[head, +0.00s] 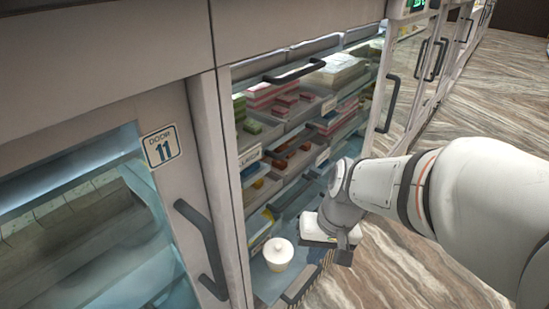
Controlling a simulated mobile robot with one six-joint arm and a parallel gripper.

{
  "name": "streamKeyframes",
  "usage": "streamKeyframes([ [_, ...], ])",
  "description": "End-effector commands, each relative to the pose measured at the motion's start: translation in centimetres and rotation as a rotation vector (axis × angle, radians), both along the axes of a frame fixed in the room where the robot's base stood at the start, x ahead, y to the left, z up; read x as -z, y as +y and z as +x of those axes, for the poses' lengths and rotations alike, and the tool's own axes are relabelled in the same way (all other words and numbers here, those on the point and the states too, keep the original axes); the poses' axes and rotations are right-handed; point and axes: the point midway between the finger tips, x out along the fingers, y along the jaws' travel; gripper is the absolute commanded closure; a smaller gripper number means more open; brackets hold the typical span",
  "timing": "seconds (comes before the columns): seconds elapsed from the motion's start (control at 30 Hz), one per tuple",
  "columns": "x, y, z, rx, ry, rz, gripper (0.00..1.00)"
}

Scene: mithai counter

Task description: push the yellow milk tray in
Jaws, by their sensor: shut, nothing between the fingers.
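Inside the open-fronted display case, low shelves hold sweets and trays. Small patches of yellow (268,216) show at the left of the lower shelves; I cannot tell clearly which of them belongs to the yellow milk tray. My gripper (345,254) points down in front of the lower shelves, to the right of a white lidded pot (278,254). It is shut and empty. My wrist and arm hide the right part of the lower shelves. I cannot tell whether my gripper touches a tray edge.
The pot stands on a pale blue lowest surface (262,283). Dark bar handles (300,72) run along the shelf fronts. Door 11 (162,147) with its dark handle (204,246) is at the left. Striped floor (480,95) is clear at the right.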

Motion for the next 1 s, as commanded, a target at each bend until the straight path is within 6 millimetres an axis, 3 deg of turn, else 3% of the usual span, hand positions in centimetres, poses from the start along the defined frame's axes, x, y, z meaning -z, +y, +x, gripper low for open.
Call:
streamKeyframes([
  [0.03,1.6,0.4,1.1,0.036,0.017,0.066,1.00],
  [0.27,6.2,0.9,7.3,0.223,-0.016,0.349,1.00],
  [0.53,11.9,-2.9,14.6,0.505,-0.136,0.541,1.00],
  [0.8,15.2,-6.4,17.6,0.662,-0.213,0.583,1.00],
  [1.0,16.6,-5.8,18.6,0.674,-0.220,0.586,1.00],
])
